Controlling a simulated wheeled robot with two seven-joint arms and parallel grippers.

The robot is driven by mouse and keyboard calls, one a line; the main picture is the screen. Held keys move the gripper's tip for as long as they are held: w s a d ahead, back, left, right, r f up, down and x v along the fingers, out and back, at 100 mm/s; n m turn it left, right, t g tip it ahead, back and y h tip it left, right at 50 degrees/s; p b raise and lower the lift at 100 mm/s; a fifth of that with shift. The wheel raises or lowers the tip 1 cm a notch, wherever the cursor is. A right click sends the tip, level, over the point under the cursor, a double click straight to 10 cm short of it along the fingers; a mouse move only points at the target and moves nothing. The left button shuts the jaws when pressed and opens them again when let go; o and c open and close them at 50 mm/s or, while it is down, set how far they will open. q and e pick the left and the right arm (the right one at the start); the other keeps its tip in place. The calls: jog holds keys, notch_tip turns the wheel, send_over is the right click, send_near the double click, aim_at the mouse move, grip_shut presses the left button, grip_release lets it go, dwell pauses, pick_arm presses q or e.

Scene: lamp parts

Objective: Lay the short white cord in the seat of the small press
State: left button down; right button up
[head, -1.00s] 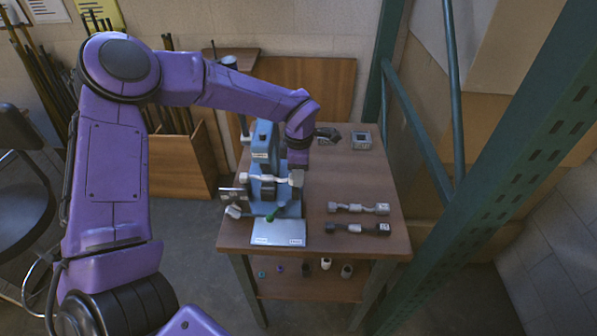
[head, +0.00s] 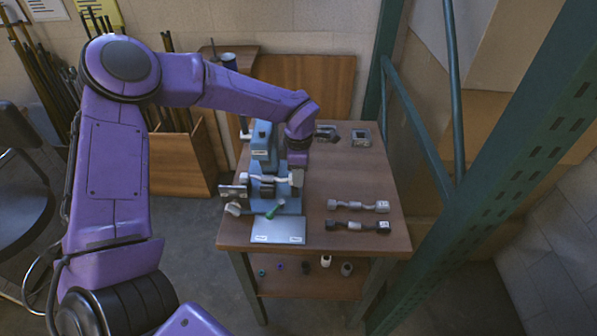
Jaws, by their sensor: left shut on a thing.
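The small press (head: 263,143) is blue and stands on the left part of the table, with a green-tipped lever (head: 275,209) at its front. My left gripper (head: 297,178) points down at the press's right side and is shut on the right end of a short white cord (head: 276,185). The cord lies across the front of the press, level with its seat. The gripper and press parts hide some of the cord, so I cannot tell whether it touches the seat. My right gripper is not in view.
A grey-white cord (head: 343,205) and a black cord (head: 343,224) lie on the table (head: 335,250) at the right. A pale plate (head: 278,231) lies before the press. A small grey device (head: 361,138) stands at the back. A green rack post (head: 480,200) rises at the right.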

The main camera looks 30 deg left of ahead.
pick_arm(q)
jog(key=shift+f, duration=0.25)
dwell(0.4)
jog(key=c, duration=0.8)
grip_release()
notch_tip(320, 180, up, 10)
jog(key=shift+r+b, duration=0.25)
jog(key=shift+b, duration=0.35)
